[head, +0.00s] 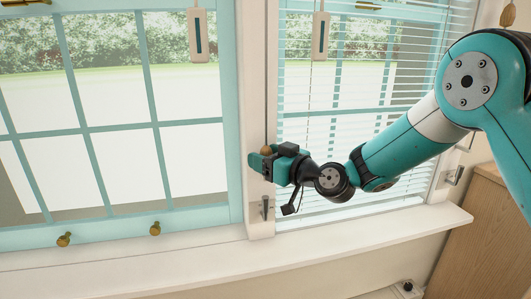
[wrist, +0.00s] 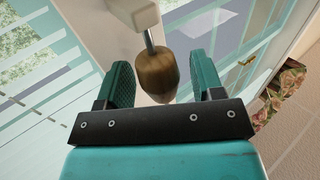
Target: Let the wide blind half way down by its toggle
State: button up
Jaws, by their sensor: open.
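A wooden toggle (wrist: 157,73) hangs between my gripper's fingers in the wrist view, below a metal stem and a cream piece. Its top also shows at the post between the windows in the head view (head: 266,150). My gripper (wrist: 161,80) is open around the toggle, with a gap visible at each side. In the head view my gripper (head: 261,158) is in front of that post. White slats of a blind (head: 345,125) cover the right window. No slats show across the visible part of the wider left window (head: 110,110). Which blind the toggle works cannot be told.
Two pale hanging pieces with dark slots (head: 198,35) (head: 320,36) are at the top. A metal cleat (head: 265,207) is on the post below my gripper. Another wooden toggle (head: 508,16) hangs at top right. The windowsill (head: 150,265) is clear. A wooden cabinet (head: 480,230) stands right.

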jog(key=shift+w+a, duration=0.1)
grip_shut()
notch_tip(320, 180, up, 18)
jog(key=p, duration=0.6)
jog(key=shift+f, duration=0.25)
grip_release()
jog(key=b+v, duration=0.4)
jog(key=v, duration=1.3)
jog(key=shift+b, duration=0.4)
